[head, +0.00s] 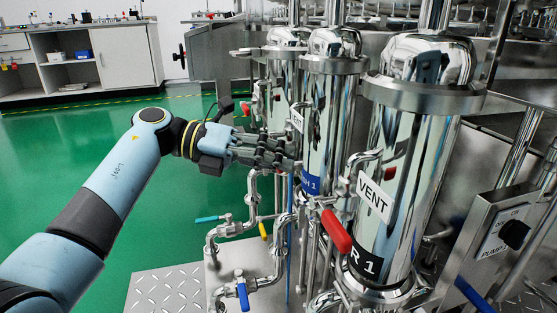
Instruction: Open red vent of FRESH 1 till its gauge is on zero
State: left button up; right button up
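The middle steel column (333,120) carries a blue label (310,181) ending in "H 1", partly hidden, which fits FRESH 1. A VENT sign (297,119) hangs at its left side. My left gripper (290,158) reaches in from the left, with its dark fingers just below this sign and in front of the column's lower left side. I cannot make out whether the fingers hold anything. No red handle clearly belonging to this column shows; the gripper may hide it. No gauge face is readable. My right gripper is out of view.
The nearest column (405,150), labelled "R 1", has its own VENT sign (374,198) and red handle (336,231). A red handle (245,108) shows by the farthest column. Pipes with blue (243,296) and yellow (263,231) handles stand below my gripper. Green floor is clear at left.

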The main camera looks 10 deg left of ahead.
pick_arm(q)
jog(key=o, duration=0.5)
jog(key=shift+r, duration=0.1)
jog(key=v, duration=1.2)
